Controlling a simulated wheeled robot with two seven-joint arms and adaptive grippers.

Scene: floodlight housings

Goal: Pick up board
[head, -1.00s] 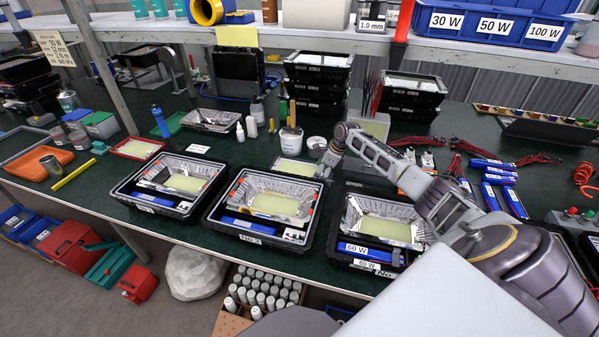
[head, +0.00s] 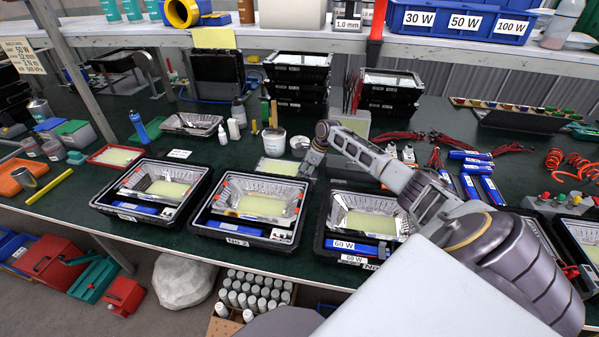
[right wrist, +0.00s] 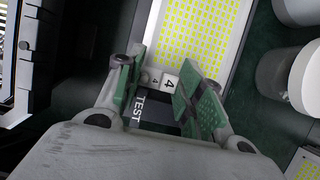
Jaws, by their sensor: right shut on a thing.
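The board is a flat panel with a yellow dotted face and a pale frame; in the head view the board (head: 281,167) lies on the bench behind the middle and right trays. In the right wrist view the board (right wrist: 200,32) stretches away beyond the fingers. My right gripper (head: 310,162) is at the board's right end in the head view. In the right wrist view my right gripper (right wrist: 157,88) has its green pads on either side of the board's near end, shut on it. The left gripper is out of view.
Housings in black trays (head: 243,239) stand along the front edge. A white tub (head: 273,139) stands just behind the board. Stacked black trays (head: 296,88) are at the back. Blue boxes (head: 477,169) and red leads lie to the right of my right arm.

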